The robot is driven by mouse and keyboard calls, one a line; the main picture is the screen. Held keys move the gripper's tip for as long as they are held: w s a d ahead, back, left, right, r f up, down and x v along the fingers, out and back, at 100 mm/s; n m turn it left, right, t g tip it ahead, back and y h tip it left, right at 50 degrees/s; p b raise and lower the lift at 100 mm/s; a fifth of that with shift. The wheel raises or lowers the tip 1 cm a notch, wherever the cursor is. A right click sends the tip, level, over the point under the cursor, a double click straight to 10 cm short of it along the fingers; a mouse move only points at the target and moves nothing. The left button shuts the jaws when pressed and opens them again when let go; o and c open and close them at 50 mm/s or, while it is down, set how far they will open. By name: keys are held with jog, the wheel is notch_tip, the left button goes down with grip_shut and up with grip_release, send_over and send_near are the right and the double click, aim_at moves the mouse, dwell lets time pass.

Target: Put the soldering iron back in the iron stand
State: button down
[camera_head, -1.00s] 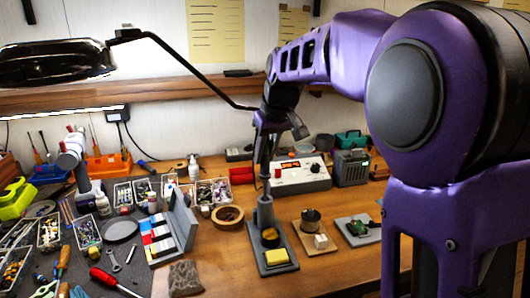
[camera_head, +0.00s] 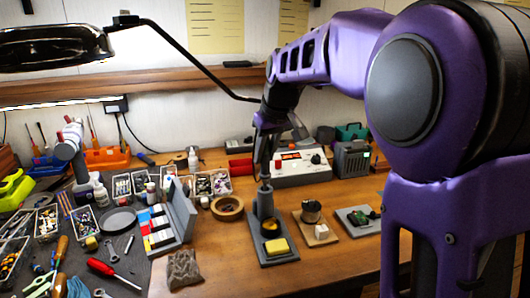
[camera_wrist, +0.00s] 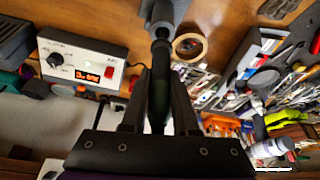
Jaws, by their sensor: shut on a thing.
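The soldering iron shows as a dark slim handle (camera_wrist: 159,85) between my fingers in the wrist view. My gripper (camera_wrist: 158,112) is shut on it. In the head view my gripper (camera_head: 265,158) is above the iron stand and the iron points down. The iron stand has a grey base (camera_head: 263,256), an upright grey tube (camera_head: 265,207) and a yellow sponge (camera_head: 278,247). The tube also shows in the wrist view (camera_wrist: 168,14). The iron's lower end lines up with the tube mouth; I cannot tell whether it is inside.
A soldering station (camera_head: 303,168) with a red display stands behind the stand. A tape roll (camera_head: 227,208) and grey case (camera_head: 178,215) are to the left.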

aim_at(265, 174)
jog(key=shift+f+b, duration=1.1)
jog(key=shift+f, duration=0.6)
jog(key=shift+c, duration=1)
grip_release()
jog(key=shift+r, duration=0.1)
jog(key=shift+w+p+v, duration=0.2)
jog(key=shift+p+v, duration=1.25)
jog(key=shift+v, duration=0.75)
jog(key=shift+w+p+v, duration=0.15)
jog(key=shift+p+v, duration=1.3)
jog(key=shift+v, duration=0.75)
jog(key=shift+a+r, duration=0.15)
